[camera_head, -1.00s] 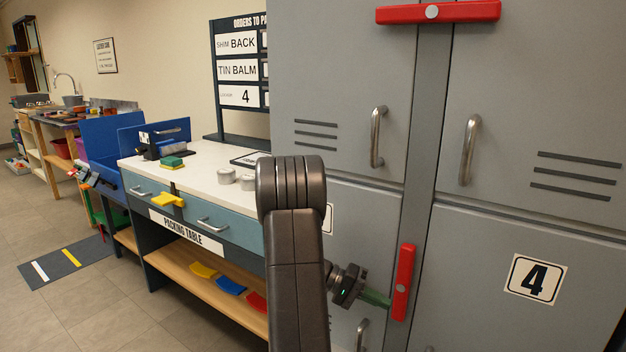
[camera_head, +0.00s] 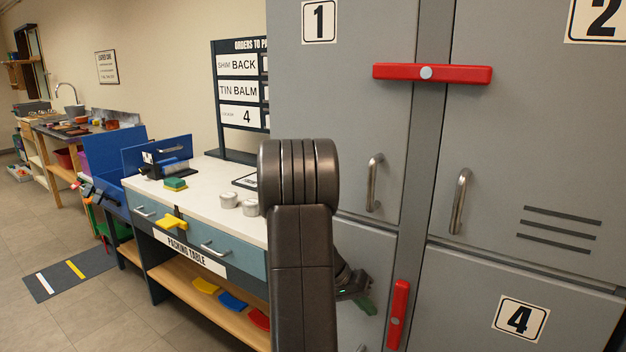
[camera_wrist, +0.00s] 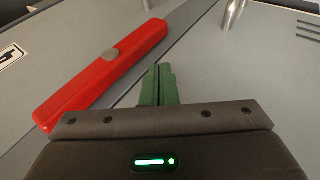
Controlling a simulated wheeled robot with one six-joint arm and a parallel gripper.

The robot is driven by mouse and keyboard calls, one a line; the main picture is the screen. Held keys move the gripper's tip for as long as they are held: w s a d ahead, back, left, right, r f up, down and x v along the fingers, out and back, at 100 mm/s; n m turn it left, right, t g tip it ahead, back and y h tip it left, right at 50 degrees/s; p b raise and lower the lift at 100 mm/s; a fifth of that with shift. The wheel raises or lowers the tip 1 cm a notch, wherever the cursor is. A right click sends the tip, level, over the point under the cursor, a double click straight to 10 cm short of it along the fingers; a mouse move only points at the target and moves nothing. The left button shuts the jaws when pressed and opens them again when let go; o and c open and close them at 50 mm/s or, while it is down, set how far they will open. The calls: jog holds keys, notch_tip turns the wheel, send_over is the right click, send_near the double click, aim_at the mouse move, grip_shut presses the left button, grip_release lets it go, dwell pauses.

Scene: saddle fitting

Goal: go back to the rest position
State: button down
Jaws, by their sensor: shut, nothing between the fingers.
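My gripper (camera_head: 366,303) is low in front of the grey lockers, partly behind my dark arm in the head view. In the wrist view its green fingers (camera_wrist: 159,86) are together with nothing between them. A vertical red latch bar (camera_head: 398,314) is just right of the gripper on the strip between the lower doors. In the wrist view the red bar (camera_wrist: 105,72) lies left of the fingers, with a visible gap.
Grey lockers (camera_head: 520,130) fill the right side, with protruding handles (camera_head: 374,182) and a horizontal red bar (camera_head: 432,73) above. A white-topped packing table (camera_head: 205,190) stands left of my arm. Open floor (camera_head: 90,325) lies at the lower left.

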jog(key=r+t+y+p, duration=0.1)
jog(key=p, duration=0.2)
jog(key=r+y+p, duration=0.1)
jog(key=y+p, duration=0.1)
jog(key=p, duration=0.1)
jog(key=d+r+t+y+p, duration=0.1)
jog(key=r+p, duration=0.1)
jog(key=p, duration=0.2)
jog(key=shift+s+m+t, duration=0.3)
jog(key=shift+s+m, duration=0.05)
jog(key=shift+m, duration=0.05)
jog(key=shift+y+p, duration=0.4)
jog(key=shift+p, duration=0.25)
jog(key=shift+p, duration=0.3)
